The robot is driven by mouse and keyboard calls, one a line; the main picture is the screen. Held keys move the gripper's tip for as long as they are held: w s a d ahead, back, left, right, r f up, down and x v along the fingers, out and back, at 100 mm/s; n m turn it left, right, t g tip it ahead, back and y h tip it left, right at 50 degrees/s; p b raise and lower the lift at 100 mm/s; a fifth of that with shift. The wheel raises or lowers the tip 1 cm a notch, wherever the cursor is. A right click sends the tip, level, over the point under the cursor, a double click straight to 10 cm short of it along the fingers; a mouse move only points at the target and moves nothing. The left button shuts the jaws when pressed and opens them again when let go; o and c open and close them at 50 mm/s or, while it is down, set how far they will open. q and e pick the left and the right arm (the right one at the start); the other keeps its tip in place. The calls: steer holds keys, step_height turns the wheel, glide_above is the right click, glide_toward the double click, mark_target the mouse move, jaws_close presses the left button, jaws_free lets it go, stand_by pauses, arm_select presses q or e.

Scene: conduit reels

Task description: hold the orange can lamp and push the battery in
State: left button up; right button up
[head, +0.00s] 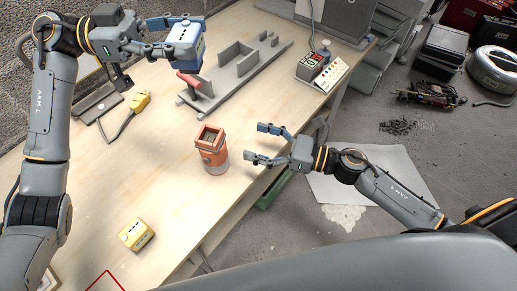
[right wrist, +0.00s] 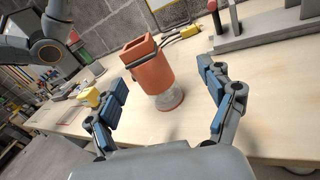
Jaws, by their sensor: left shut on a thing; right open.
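The orange can lamp (head: 212,158) stands upright on the workbench with an open, dark socket at its top. In the right wrist view the lamp (right wrist: 152,68) shows a clear lower band and an orange base. My left gripper (head: 166,37) is shut on a blue battery with a pale top (head: 186,46), held above the bench, up and left of the lamp. My right gripper (head: 257,143) is open at the bench's right edge, its fingers pointing toward the lamp. In the right wrist view the lamp appears between the fingers, apparently untouched.
A yellow block (head: 136,234) lies on the near bench. A yellow plug (head: 140,101) with a cable lies at left. A grey rack (head: 238,66) and a box with coloured buttons (head: 311,66) stand farther back. Bare bench surrounds the lamp.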

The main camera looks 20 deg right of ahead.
mark_target(221, 141)
steer(key=w+a, duration=0.1)
steer(key=a, duration=0.2)
steer(key=w+a+n, duration=0.1)
steer(key=a, duration=0.3)
steer(key=w+a+r+n, duration=0.1)
steer(key=a, duration=0.3)
steer(key=shift+w, duration=0.2)
steer(key=shift+c, duration=0.4)
